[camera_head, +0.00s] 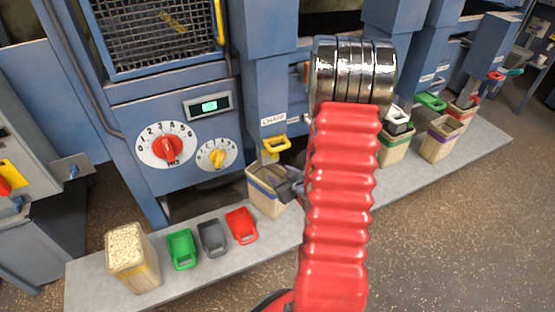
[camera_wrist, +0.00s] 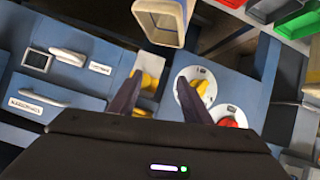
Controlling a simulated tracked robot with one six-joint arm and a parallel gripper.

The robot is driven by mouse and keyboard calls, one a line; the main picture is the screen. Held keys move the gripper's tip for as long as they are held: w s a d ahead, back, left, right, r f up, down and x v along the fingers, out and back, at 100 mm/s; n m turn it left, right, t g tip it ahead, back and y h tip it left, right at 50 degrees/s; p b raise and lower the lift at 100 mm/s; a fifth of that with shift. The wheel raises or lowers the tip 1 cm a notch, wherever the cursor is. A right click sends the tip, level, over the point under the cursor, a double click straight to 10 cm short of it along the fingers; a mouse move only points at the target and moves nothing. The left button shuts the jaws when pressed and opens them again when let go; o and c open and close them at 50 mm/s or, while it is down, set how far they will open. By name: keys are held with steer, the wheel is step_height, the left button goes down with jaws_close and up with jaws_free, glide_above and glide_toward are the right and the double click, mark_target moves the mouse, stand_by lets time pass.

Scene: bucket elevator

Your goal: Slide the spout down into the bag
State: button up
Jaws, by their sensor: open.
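The yellow-handled spout (camera_head: 274,144) hangs under the blue chute labelled CHAFF in the head view. The open tan bag (camera_head: 262,198) with a blue band stands below it on the grey ledge, with the spout above its mouth. In the wrist view, the yellow spout handle (camera_wrist: 149,82) lies close to the left finger, and the bag (camera_wrist: 163,22) shows at the top. My gripper (camera_wrist: 160,78) is open, its dark fingers spread with the yellow handle partly between them. I cannot tell whether they touch. In the head view my red arm hides most of the gripper.
A full bag (camera_head: 147,278) and green (camera_head: 181,248), grey (camera_head: 212,238) and red (camera_head: 241,225) scoops sit on the ledge to the left. Red (camera_head: 169,149) and yellow (camera_head: 216,156) dials are on the blue panel. More bags (camera_head: 440,142) stand to the right.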

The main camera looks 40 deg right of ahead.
mark_target(275, 156)
steer(key=s+m+t+h, duration=0.1)
steer(key=s+m+t, duration=0.1)
steer(key=s+t, duration=0.3)
steer(key=shift+s+d+f+t, duration=0.4)
steer(key=shift+s+f, duration=0.05)
steer(key=shift+s, duration=0.05)
steer(key=shift+w, duration=0.1)
steer(key=x, duration=1.3)
steer(key=shift+w+d, duration=0.2)
steer(key=shift+w, duration=0.1)
steer(key=shift+c, duration=0.5)
jaws_close()
